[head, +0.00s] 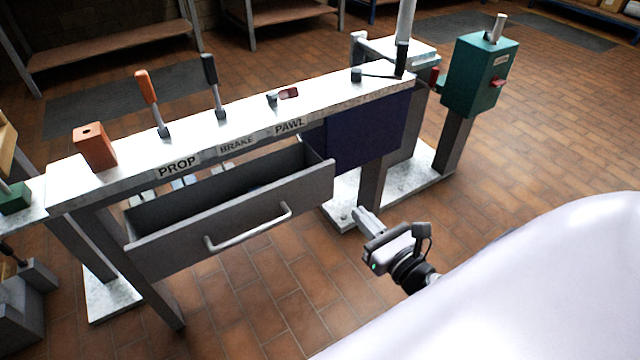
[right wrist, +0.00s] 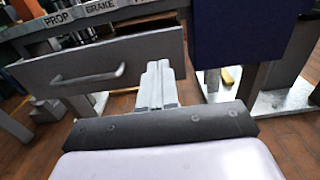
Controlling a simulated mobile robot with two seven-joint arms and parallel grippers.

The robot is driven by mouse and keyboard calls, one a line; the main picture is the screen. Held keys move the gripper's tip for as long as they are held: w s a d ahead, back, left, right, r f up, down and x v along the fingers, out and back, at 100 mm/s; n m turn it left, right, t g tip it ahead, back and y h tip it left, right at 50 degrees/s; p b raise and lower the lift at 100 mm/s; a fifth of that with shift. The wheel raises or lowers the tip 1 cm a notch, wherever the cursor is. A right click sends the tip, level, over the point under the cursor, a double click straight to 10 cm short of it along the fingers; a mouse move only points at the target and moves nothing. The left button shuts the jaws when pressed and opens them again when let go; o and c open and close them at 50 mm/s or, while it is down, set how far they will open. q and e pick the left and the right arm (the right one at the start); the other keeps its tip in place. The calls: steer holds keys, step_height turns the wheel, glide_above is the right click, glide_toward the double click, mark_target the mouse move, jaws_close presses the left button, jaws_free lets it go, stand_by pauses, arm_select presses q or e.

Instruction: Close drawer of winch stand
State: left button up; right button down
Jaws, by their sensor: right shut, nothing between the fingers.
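The winch stand (head: 330,98) has a long pale top with labels PROP, BRAKE and PAWL on its front edge. Its grey drawer (head: 170,240) is pulled out toward me, with a bar handle (head: 248,229) on the front. The drawer front (right wrist: 150,50) and handle (right wrist: 88,76) also show in the right wrist view. My right gripper (head: 362,215) is shut and empty, in front of and to the right of the drawer, apart from the handle. In the right wrist view its fingers (right wrist: 157,75) overlap the drawer's right end; contact cannot be told. My left gripper is not in view.
Orange-handled (head: 147,88) and black-handled (head: 210,72) levers and an orange block (head: 95,146) stand on the top. A dark blue panel (head: 368,130) hangs right of the drawer. A green box on a post (head: 481,75) stands farther right. Tiled floor is open before the drawer.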

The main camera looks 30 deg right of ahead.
glide_toward(319, 170)
steer(key=w, duration=0.5)
steer(key=shift+w+a+r, duration=0.1)
steer(key=shift+w, duration=0.8)
